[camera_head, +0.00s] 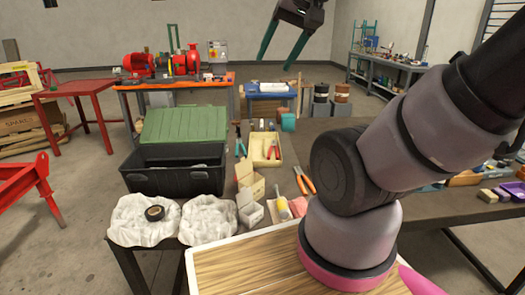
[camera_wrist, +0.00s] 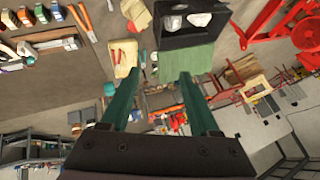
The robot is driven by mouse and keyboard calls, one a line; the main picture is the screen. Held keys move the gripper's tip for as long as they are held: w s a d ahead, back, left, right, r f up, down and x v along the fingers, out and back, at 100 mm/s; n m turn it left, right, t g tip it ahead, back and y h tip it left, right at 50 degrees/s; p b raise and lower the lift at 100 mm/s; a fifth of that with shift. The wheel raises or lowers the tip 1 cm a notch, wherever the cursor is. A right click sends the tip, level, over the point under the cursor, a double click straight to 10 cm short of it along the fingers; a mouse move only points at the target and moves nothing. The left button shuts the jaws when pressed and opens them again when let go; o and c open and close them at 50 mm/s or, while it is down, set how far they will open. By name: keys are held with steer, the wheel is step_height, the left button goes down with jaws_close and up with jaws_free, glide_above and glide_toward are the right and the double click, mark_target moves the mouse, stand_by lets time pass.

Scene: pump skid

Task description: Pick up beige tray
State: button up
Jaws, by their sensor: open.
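The beige tray (camera_head: 258,151) lies flat on the dark table in the head view, right of the black toolbox. Red-handled pliers (camera_head: 272,149) and a pale item lie in it. The tray also shows in the wrist view (camera_wrist: 122,66), left of centre near the top, beyond one fingertip. My gripper (camera_head: 283,47) is raised high at the top of the head view, its two teal fingers spread. In the wrist view my gripper (camera_wrist: 160,73) is open with nothing between its fingers. It is well apart from the tray.
The black toolbox (camera_head: 175,180) with its green lid (camera_head: 186,124) stands beside the tray. White cloth-like bundles (camera_head: 208,220), a small cardboard box (camera_head: 249,180) and orange-handled pliers (camera_head: 305,181) lie nearer. Blocks and other tools sit at right. The table centre is partly hidden by my arm.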

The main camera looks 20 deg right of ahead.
steer(key=shift+g+h, duration=0.3)
steer(key=w, duration=0.2)
steer(key=w+d, duration=0.1)
steer(key=w, duration=0.4)
steer(key=shift+w+d+r, duration=0.2)
steer(key=shift+w+r, duration=0.05)
steer(key=shift+c, duration=1.4)
steer(key=g, duration=0.2)
glide_above(264, 142)
steer(key=s, duration=0.5)
step_height(264, 142, down, 38)
steer(key=shift+h, duration=0.4)
steer(key=x, duration=0.5)
steer(key=shift+d, duration=0.2)
steer(key=shift+x, duration=3)
